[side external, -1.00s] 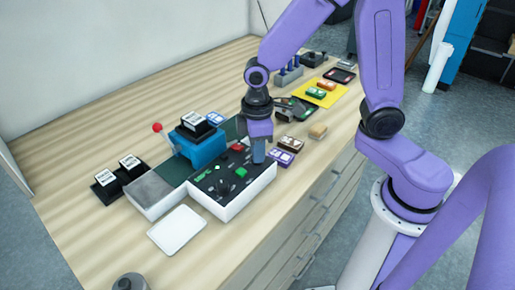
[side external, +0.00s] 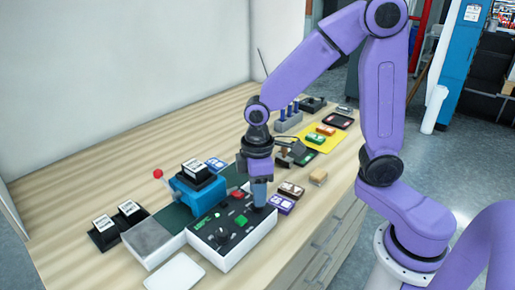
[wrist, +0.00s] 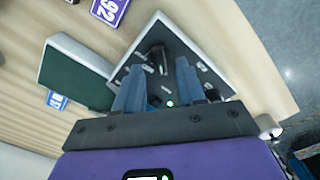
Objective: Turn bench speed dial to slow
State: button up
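The bench control box (side external: 251,241) is white with a dark top panel. Its top holds a black knob (side external: 220,236), a green button (side external: 241,220) and a red button (side external: 237,195). My gripper (side external: 259,193) points down over the far right end of the panel and hides what lies under it. In the wrist view my gripper (wrist: 158,66) has its two blue fingers apart, with a black knob (wrist: 157,55) showing between and just beyond the tips. I cannot tell whether the fingers touch it, nor read its setting.
A blue machine (side external: 197,190) with a red-tipped lever (side external: 158,174) stands left of the box. A white card (side external: 174,272) lies in front. Purple-labelled blocks (side external: 281,204) lie close to the right of my gripper. A yellow mat (side external: 330,138) lies farther back.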

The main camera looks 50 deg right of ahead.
notch_tip(320, 180, up, 15)
dwell(0.4)
